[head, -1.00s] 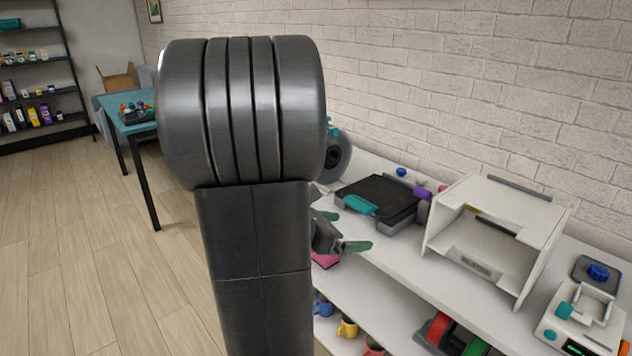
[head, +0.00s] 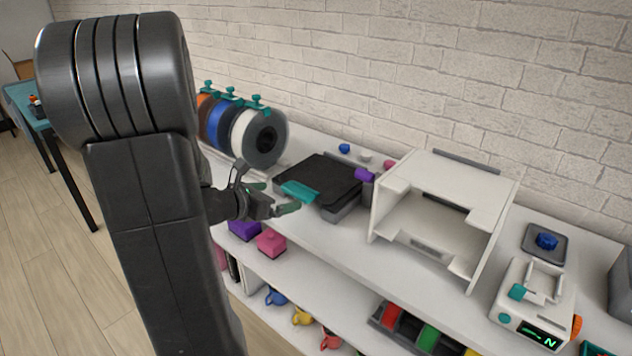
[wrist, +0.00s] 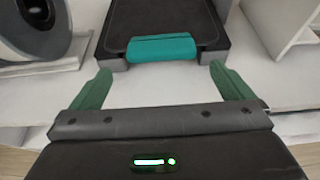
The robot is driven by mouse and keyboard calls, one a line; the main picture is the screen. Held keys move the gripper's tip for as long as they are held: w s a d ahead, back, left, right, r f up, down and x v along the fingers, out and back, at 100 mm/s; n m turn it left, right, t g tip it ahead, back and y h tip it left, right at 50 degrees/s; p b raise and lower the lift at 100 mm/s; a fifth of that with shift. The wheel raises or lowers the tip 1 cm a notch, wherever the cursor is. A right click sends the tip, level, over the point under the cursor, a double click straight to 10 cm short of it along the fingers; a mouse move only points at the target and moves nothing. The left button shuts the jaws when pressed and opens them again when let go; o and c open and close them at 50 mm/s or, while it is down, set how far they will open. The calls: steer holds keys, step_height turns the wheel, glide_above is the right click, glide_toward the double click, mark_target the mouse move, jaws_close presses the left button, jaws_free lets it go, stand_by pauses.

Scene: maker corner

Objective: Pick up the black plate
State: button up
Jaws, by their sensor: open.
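The black plate (head: 318,178) lies flat on a grey base on the white bench top, with a teal tab (head: 299,192) on its near edge. In the wrist view the plate (wrist: 165,18) is straight ahead, with its teal tab (wrist: 161,48) facing me. My gripper (head: 270,198) is in front of the tab at about bench height. In the wrist view my gripper (wrist: 160,80) has its two green fingers spread wide, with empty space between them. The tab lies beyond the fingertips and appears apart from them. The plate's far edge is cut off in the wrist view.
Filament spools (head: 243,135) stand left of the plate. A white open-fronted frame (head: 445,205) stands close on its right, with a purple knob (head: 364,174) between. A small device with a lit screen (head: 533,305) is farther right. A lower shelf holds mugs and boxes.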

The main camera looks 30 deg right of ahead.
mark_target(293, 193)
steer(key=shift+x, duration=2.75)
steer(key=shift+r, duration=0.1)
steer(key=c, duration=0.7)
step_height(293, 193, up, 10)
steer(key=shift+p, duration=1.2)
